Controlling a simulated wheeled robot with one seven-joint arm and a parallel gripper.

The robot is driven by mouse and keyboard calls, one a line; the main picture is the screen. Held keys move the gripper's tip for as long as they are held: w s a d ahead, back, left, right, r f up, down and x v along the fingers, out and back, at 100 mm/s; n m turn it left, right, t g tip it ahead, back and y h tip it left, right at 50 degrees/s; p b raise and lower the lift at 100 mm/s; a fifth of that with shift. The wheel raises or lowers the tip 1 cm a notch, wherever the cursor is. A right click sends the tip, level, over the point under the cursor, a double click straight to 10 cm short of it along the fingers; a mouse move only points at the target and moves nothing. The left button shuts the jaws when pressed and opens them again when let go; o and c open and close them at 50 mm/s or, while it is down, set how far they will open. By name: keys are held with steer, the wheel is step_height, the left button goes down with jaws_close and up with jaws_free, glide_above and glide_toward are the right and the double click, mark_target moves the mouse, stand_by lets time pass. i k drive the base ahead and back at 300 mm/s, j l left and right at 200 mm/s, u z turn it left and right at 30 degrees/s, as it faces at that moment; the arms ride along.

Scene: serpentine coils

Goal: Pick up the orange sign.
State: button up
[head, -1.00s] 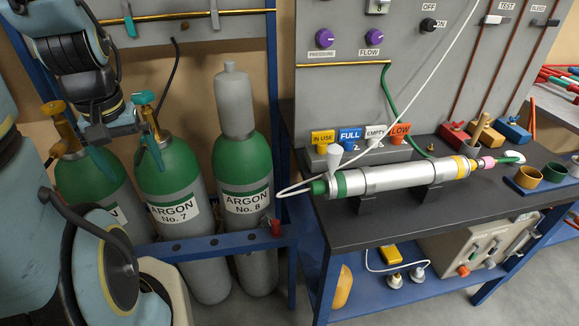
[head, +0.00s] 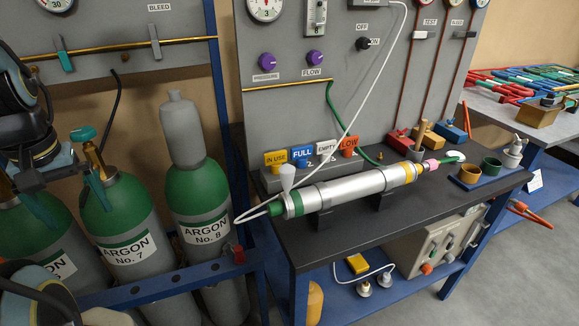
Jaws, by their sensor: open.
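The orange sign (head: 349,143), with black lettering ending in "LOW", stands upright at the right end of a row of small signs at the back of the dark bench, against the grey panel. A thin white hose passes close to its left edge. My gripper (head: 42,168) is at the far left edge of the head view, in front of the gas cylinders and far from the sign. It is open and only partly visible; I see nothing held in it.
Yellow (head: 275,158), blue (head: 302,155) and white (head: 326,149) signs stand left of the orange one. A silver tube (head: 350,190) on supports lies across the bench in front of them. Argon cylinders (head: 122,215) stand in a blue rack at left. A green hose hangs nearby.

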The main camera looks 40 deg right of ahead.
mark_target(346, 144)
steer(key=k+l+u, duration=0.1)
steer(key=k+l, duration=0.2)
steer(key=k, duration=0.2)
steer(key=k+l+u, duration=0.15)
steer(key=k, duration=0.3)
steer(key=k+l+u, duration=0.15)
steer(key=l, duration=0.3)
steer(key=k+l+u, duration=0.1)
steer(key=k+l, duration=0.15)
steer(key=l, duration=0.15)
steer(key=k+l+u, duration=0.15)
steer(key=l, duration=0.25)
steer(key=l+u, duration=0.3)
steer(key=l, duration=1.4)
steer(key=i, duration=0.1)
